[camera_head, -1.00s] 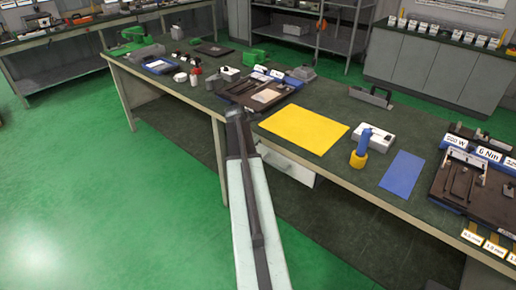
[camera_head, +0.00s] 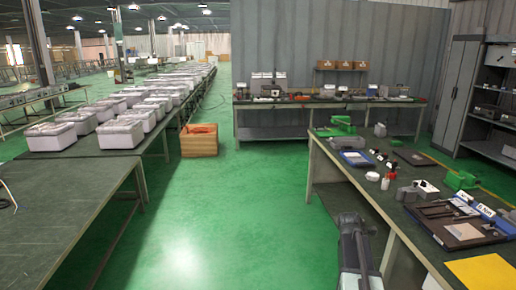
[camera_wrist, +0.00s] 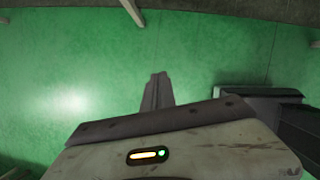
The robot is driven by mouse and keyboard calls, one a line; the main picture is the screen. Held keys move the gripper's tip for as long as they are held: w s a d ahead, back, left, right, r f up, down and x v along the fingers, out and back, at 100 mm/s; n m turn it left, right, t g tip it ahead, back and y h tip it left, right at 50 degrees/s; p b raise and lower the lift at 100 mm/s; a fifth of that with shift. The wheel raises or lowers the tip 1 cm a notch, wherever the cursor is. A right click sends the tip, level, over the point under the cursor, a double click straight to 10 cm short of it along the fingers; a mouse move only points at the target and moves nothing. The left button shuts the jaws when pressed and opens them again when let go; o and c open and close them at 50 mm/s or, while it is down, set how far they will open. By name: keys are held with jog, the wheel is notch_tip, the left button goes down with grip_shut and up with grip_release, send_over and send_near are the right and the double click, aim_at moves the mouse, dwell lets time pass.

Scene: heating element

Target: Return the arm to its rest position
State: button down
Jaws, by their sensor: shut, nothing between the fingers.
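My gripper (camera_wrist: 158,92) shows in the wrist view as two dark fingers together, shut with nothing between them. It is over the green floor (camera_wrist: 80,80), apart from any object. In the head view a dark and grey part of my arm (camera_head: 356,250) stands at the bottom, right of centre, in front of the near side of the right workbench (camera_head: 345,190). The fingers cannot be made out in the head view.
The right workbench bears a blue tray, green tools, a dark tray and a yellow sheet (camera_head: 484,272). A bare dark table (camera_head: 60,215) stands at the left, with white bins (camera_head: 105,133) behind. A wooden crate (camera_head: 199,140) stands on the floor. Open green floor lies between.

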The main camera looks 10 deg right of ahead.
jog(key=a+m+y, duration=0.2)
jog(key=a+m, duration=0.1)
jog(key=a, duration=2.1)
jog(key=s+a+m+g+y, duration=0.1)
jog(key=s+a+m, duration=0.6)
jog(key=m, duration=1)
jog(key=a, duration=0.3)
jog(key=shift+s+a+f+y, duration=0.2)
jog(key=shift+a+f+y, duration=0.1)
jog(key=shift+a+f, duration=0.05)
jog(key=shift+d, duration=0.1)
